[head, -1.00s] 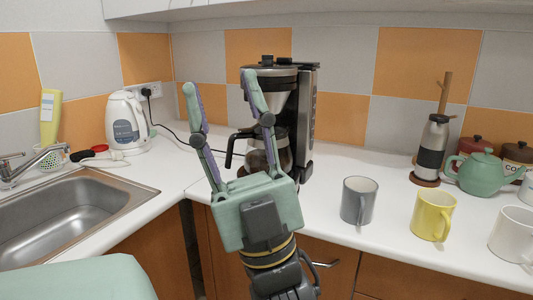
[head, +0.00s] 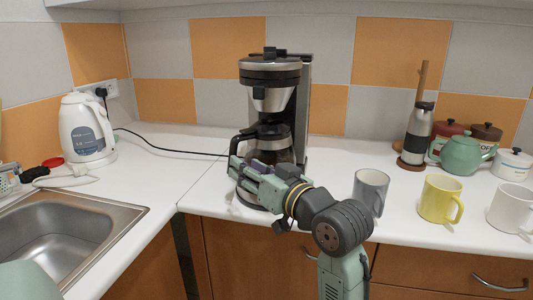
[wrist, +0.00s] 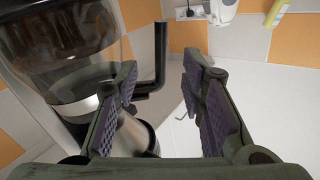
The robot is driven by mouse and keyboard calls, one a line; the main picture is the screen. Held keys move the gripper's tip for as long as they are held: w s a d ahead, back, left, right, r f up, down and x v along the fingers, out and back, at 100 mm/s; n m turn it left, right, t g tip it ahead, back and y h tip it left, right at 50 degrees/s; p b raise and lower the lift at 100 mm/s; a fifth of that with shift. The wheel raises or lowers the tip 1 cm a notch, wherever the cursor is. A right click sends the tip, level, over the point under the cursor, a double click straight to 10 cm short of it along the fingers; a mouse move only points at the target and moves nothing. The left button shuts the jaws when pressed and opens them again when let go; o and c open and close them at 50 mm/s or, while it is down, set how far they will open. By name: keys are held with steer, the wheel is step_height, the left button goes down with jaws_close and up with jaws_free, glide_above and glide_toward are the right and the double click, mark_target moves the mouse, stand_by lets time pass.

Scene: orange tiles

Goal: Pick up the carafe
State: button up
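The carafe (head: 279,151) is a glass jug with a black handle, standing in the black and silver coffee maker (head: 290,77). Its handle points left in the head view. My gripper (head: 238,168) is low in front of the carafe, with its fingers pointing left and partly covering the carafe's lower part. In the wrist view, the carafe's glass (wrist: 62,45) fills the upper left. Its black handle shows just beyond the gap between my two fingers (wrist: 161,82). The fingers are spread apart with nothing held between them. Whether they touch the carafe I cannot tell.
A grey mug (head: 369,190), a yellow mug (head: 437,199) and a white mug (head: 508,207) stand to the right. A white kettle (head: 86,128) and a sink (head: 60,232) are at left. The counter between kettle and coffee maker is clear except for a cord (head: 165,145).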

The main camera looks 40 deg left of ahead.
steer(key=a, duration=0.2)
steer(key=a+p, duration=0.1)
steer(key=a, duration=0.1)
steer(key=a+p, duration=0.1)
steer(key=a, duration=0.1)
steer(key=shift+w+r, duration=0.15)
steer(key=shift+w, duration=0.25)
steer(key=shift+w+a, duration=0.15)
steer(key=shift+a, duration=0.2)
jaws_close()
stand_by(0.3)
